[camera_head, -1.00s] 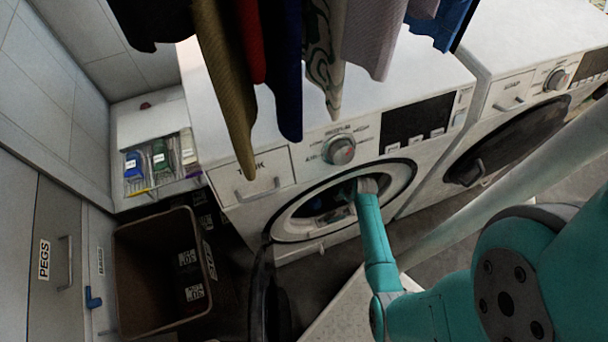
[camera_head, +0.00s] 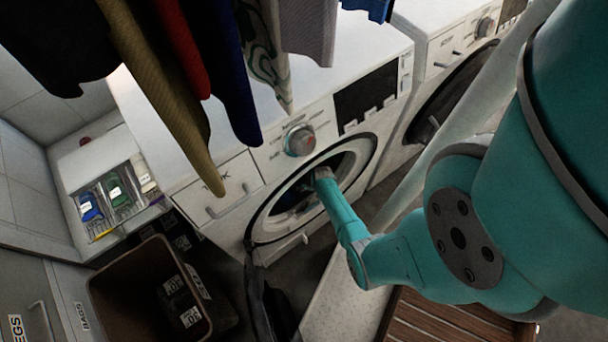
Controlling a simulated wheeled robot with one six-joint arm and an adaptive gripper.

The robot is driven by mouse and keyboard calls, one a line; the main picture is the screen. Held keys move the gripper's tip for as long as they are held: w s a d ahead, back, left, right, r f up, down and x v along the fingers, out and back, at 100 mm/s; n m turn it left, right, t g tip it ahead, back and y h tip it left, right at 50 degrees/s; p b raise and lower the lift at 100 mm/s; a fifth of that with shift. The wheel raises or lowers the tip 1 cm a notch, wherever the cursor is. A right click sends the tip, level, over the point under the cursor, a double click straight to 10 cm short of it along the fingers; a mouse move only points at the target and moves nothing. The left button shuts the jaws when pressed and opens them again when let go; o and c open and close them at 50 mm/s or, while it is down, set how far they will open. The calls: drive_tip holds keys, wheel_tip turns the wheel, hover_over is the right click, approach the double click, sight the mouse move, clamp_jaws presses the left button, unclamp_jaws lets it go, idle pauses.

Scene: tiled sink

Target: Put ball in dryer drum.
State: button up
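The dryer drum's round opening (camera_head: 350,163) is in the front of the nearer white machine (camera_head: 250,145), and its dark door (camera_head: 268,305) hangs open at the lower left. My teal arm reaches into the opening, and my gripper (camera_head: 312,182) is at or inside the drum. Its fingers are too small and dark to tell whether they are open or shut. Dark cloth-like shapes (camera_head: 290,197) show in the drum beside it. I cannot make out the ball for certain; a small dark red round thing (camera_head: 85,141) sits on the white ledge at the left.
Several garments (camera_head: 185,90) hang across the top front. A brown bin (camera_head: 130,290) stands at the lower left near the open door. A second machine with a dark round door (camera_head: 450,90) is at the right. A pale pole (camera_head: 440,150) slants beside my arm. A slatted wooden surface (camera_head: 430,325) lies below.

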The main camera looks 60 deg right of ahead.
drive_tip(key=shift+f, duration=1.2)
drive_tip(key=o, duration=1.2)
drive_tip(key=shift+f, duration=0.1)
drive_tip(key=shift+c, duration=0.2)
